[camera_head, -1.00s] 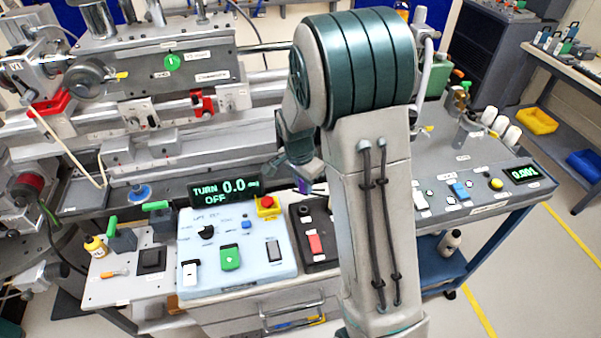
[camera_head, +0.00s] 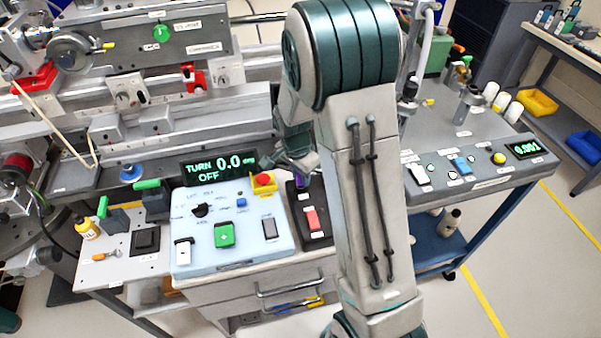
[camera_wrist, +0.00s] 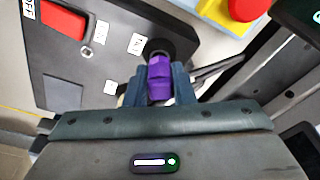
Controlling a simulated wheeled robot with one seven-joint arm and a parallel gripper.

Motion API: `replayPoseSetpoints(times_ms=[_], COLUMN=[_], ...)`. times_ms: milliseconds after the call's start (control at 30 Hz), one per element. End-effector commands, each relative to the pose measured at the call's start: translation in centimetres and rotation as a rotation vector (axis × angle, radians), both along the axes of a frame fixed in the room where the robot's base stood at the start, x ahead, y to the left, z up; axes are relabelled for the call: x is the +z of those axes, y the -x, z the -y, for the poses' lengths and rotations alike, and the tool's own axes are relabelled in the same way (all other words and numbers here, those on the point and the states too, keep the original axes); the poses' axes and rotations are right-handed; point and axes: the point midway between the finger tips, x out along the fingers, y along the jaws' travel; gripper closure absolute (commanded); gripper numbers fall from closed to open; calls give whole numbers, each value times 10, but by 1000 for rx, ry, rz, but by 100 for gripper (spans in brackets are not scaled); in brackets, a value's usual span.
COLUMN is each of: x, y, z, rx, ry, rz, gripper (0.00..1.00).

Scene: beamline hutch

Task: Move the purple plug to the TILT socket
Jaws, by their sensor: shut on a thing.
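The purple plug (camera_wrist: 159,78) is held between the two fingers of my gripper (camera_wrist: 158,88) in the wrist view. Its far end meets a round black socket (camera_wrist: 157,46) on a dark box (camera_wrist: 75,65); I cannot tell whether it is seated in it or just over it. In the head view, my gripper (camera_head: 296,160) is at the back end of the dark box (camera_head: 311,236), and a bit of the purple plug (camera_head: 299,183) shows below it. Small white labels lie near the socket, but I cannot read TILT on any of them.
A red rocker switch (camera_head: 312,218) is on the dark box. The pale control panel (camera_head: 247,250) with a red stop button on yellow (camera_head: 263,181) stands close on the left. The TURN display (camera_head: 220,168) is behind the panel. My arm hides what lies right of the box.

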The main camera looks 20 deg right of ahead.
Motion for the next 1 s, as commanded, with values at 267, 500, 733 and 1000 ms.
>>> replayPoseSetpoints(times_ms=[267,500,733,1000], x=[0,0,-4,-8], y=[0,0,0,0], z=[0,0,0,0], rx=[-1,-1,-1,-1], ry=[0,0,0,0], rz=[0,0,0,0], gripper=[100,100,100,100])
